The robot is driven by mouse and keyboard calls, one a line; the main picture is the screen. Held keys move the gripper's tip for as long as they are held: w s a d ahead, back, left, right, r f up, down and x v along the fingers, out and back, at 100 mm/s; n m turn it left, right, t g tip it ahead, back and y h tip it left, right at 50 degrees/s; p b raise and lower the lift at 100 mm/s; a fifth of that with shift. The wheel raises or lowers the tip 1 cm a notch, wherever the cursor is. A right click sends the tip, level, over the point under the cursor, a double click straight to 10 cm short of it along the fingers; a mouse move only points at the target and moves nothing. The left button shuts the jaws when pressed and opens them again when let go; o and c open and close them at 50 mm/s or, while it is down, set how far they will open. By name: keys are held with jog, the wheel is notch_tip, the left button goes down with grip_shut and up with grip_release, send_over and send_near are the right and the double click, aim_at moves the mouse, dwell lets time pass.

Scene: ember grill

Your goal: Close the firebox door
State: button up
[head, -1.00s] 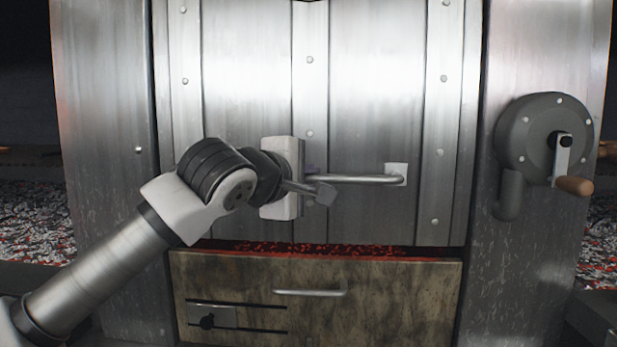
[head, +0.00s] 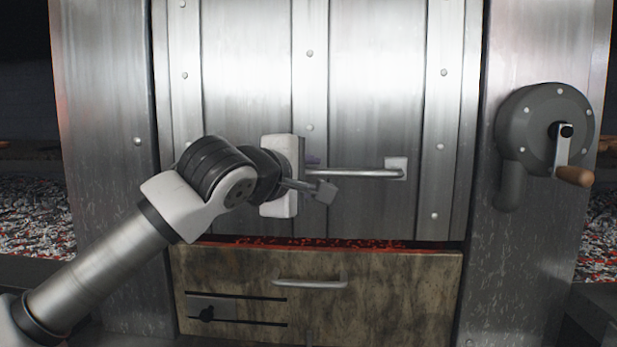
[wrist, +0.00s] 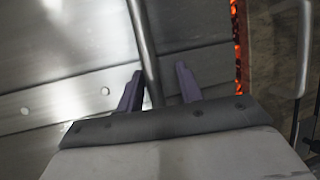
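The firebox door, taken to be the large riveted steel panel (head: 375,90), fills the middle of the head view. Red embers glow in a narrow gap under its bottom edge. A horizontal bar handle (head: 365,173) is fixed on it. My gripper (head: 318,177) is at the left part of this handle. In the wrist view my gripper (wrist: 158,88) has its two dark fingers apart, one on each side of the bar (wrist: 144,40). The bar lies closer to the left finger, with a clear gap to the right finger. The handle's left end is hidden behind my gripper.
Below is a mottled brownish panel (head: 390,300) with its own handle (head: 310,282) and a sliding vent (head: 212,309). A crank wheel (head: 545,130) with a wooden grip (head: 574,176) is on the right steel post. Ember beds (head: 30,215) lie at the sides.

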jog(key=v, duration=1.3)
jog(key=shift+s+a, duration=0.15)
jog(key=shift+s, duration=0.2)
